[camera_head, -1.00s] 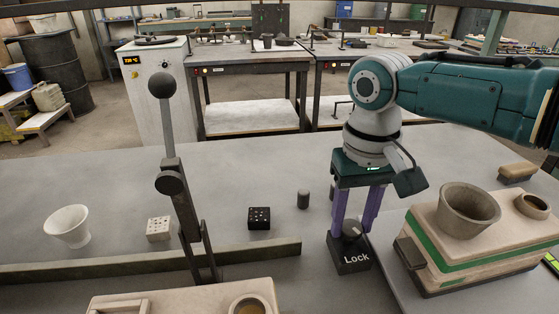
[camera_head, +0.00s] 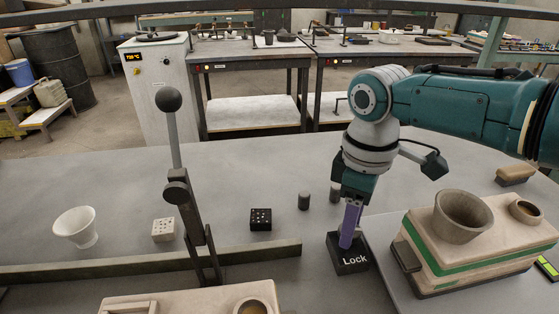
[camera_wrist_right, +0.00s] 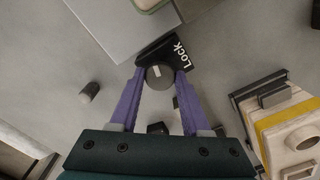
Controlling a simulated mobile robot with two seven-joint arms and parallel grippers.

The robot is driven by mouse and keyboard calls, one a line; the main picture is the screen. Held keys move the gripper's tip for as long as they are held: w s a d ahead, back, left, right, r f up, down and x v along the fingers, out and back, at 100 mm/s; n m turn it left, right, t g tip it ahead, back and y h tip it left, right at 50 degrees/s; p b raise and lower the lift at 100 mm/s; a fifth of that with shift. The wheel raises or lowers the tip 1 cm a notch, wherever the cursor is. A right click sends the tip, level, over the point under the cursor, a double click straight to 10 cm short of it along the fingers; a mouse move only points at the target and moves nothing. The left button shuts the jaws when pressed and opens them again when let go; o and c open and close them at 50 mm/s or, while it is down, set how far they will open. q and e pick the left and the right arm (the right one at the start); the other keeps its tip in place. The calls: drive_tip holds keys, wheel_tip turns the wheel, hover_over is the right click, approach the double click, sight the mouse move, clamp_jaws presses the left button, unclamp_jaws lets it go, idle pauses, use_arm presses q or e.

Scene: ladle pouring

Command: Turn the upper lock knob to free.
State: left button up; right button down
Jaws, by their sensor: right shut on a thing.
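The black lock block (camera_head: 350,265), with "Lock" in white on its front, sits on the grey table left of the green-striped mould. It also shows in the wrist view (camera_wrist_right: 157,50). Its round dark grey knob (camera_wrist_right: 160,78) has a light pointer mark on top. My right gripper (camera_head: 346,243) points down at the block, and its purple fingers are shut on the knob from both sides. In the head view the fingers line up nearly edge-on and hide most of the knob. My left gripper is not in view.
The mould (camera_head: 470,262) with a grey cup (camera_head: 462,216) stands close right of the lock. A lever with a ball top (camera_head: 168,100) rises at left. A white cup (camera_head: 76,227), two dotted blocks and small dark cylinders (camera_head: 304,201) stand on the table.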

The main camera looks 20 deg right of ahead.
drive_tip(key=shift+n, duration=1.6)
drive_tip(key=shift+c, duration=1.8)
unclamp_jaws()
drive_tip(key=shift+r, duration=0.1)
drive_tip(key=shift+r, duration=0.35)
wheel_tip(320, 180, up, 9)
drive_tip(key=p, duration=0.2)
drive_tip(key=shift+p, duration=0.4)
